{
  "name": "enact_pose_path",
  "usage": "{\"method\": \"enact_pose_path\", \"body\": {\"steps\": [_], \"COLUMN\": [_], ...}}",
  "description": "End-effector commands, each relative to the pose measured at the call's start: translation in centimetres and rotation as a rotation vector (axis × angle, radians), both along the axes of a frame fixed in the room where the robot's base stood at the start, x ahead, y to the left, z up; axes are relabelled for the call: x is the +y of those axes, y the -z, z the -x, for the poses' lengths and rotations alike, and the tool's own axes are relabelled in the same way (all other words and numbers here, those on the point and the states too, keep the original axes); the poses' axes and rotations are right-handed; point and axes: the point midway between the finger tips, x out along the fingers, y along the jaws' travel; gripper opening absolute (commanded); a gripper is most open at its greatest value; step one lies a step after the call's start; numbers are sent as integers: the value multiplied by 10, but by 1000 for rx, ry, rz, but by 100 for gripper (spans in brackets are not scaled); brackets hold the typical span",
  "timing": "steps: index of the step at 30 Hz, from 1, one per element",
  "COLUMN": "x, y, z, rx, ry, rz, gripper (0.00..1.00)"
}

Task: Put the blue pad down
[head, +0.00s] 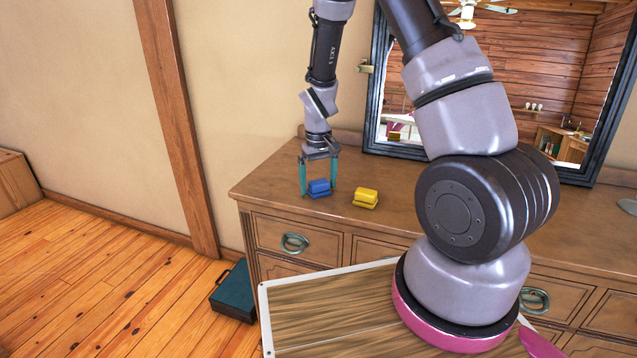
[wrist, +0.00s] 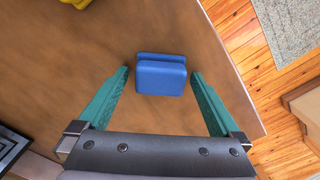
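The blue pad (head: 319,187) is a small blue block near the left end of the wooden dresser top (head: 262,188). In the wrist view the blue pad (wrist: 161,76) lies between and slightly beyond the tips of my gripper (wrist: 160,75). A gap shows on each side of the pad, so the teal fingers are apart and touch neither side. In the head view my gripper (head: 319,190) points down over the pad with a finger on either side. The pad appears to rest on the dresser top.
A yellow pad (head: 366,197) sits to the right of the blue one. A black-framed mirror (head: 373,85) stands at the back of the dresser. A teal case (head: 234,292) stands on the floor. The dresser's left edge is close to the blue pad.

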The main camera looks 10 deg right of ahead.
Motion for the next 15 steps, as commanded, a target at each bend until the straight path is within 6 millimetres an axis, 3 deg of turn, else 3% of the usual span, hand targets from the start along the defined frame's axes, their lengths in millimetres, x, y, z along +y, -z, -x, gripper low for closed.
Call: {"method": "enact_pose_path", "body": {"steps": [8, 15], "x": [0, 1], "y": [-7, -53], "z": [0, -1], "rx": [-2, -6], "ry": [0, -1], "rz": [0, -2], "gripper": [100, 100]}}
